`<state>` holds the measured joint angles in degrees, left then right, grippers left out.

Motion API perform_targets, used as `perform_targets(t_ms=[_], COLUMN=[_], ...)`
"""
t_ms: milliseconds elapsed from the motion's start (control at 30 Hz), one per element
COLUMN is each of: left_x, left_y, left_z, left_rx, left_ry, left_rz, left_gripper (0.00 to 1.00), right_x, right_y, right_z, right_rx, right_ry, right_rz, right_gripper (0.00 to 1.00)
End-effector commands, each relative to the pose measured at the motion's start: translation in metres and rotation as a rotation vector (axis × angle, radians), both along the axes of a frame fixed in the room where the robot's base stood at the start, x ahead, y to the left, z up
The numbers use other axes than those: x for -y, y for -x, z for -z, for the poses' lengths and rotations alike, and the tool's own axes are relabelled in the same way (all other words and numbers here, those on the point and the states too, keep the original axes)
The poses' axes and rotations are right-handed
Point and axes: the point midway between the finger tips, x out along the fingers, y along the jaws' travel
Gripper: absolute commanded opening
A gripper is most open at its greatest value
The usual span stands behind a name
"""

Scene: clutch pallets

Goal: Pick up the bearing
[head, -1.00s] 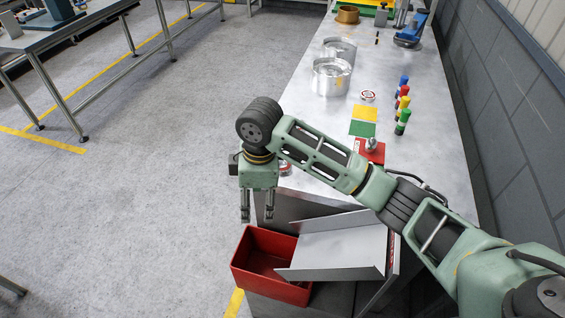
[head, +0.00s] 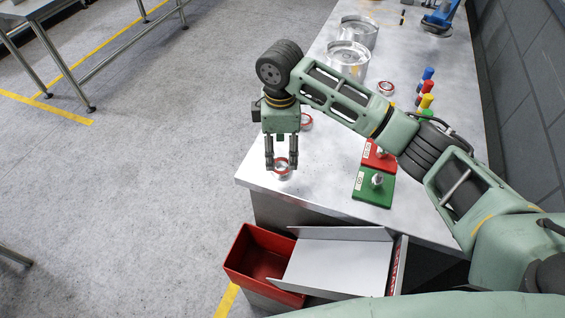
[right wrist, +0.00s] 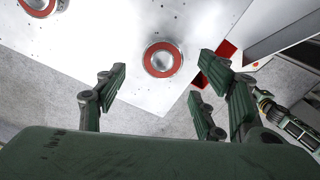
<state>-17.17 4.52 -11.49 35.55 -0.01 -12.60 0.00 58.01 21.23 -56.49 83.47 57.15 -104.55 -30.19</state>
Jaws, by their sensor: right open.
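A bearing with a red ring and bright metal bore (head: 281,166) lies flat near the left front corner of the grey table (head: 325,200). It also shows in the right wrist view (right wrist: 163,60), ahead of my spread fingers. My right gripper (head: 282,163) points down at this bearing, open and empty; its fingers (right wrist: 165,80) stand apart in the right wrist view. The fingertips overlap the bearing in the head view; I cannot tell their exact height above it. A second bearing (head: 306,121) lies just behind, partly in the right wrist view (right wrist: 40,6). My left gripper is not seen.
A red plate (head: 372,163) and green plate (head: 366,196) with metal pieces stand right of the bearing. A third bearing (head: 386,88), coloured cylinders (head: 427,75) and silver housings (head: 348,60) are farther back. A red bin (head: 240,268) and grey chute (head: 335,264) are in front.

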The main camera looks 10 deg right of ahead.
Motion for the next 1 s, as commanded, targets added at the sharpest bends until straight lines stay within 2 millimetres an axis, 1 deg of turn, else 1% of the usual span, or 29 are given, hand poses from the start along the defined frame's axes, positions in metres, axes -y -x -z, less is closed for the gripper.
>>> perform_targets(t_ms=[33,167,233,300,400,533,667,1000], left_x=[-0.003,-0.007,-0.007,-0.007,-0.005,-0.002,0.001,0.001], left_y=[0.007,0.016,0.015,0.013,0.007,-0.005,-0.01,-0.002], left_z=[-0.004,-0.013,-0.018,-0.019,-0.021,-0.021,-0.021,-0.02], left_rx=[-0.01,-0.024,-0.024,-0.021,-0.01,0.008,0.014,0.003], left_ry=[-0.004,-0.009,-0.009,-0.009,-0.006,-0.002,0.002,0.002], left_rz=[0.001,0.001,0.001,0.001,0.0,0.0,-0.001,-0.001], left_gripper=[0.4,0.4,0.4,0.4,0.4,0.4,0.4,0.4], right_x=[0.001,0.001,0.001,0.001,0.001,0.001,0.001,0.001], right_y=[0.0,0.001,0.001,0.001,0.001,0.0,0.0,0.0], right_z=[0.004,0.021,0.032,0.043,0.052,0.055,0.055,0.055], right_rx=[-0.002,-0.004,-0.004,-0.002,0.0,0.002,0.002,0.002], right_ry=[0.001,0.002,0.001,0.001,0.001,0.0,0.0,0.0], right_rz=[0.001,0.001,0.001,0.002,-0.001,-0.001,-0.001,-0.001], right_gripper=[0.63,0.63,0.63,0.63,0.63,0.63,0.62,0.33])
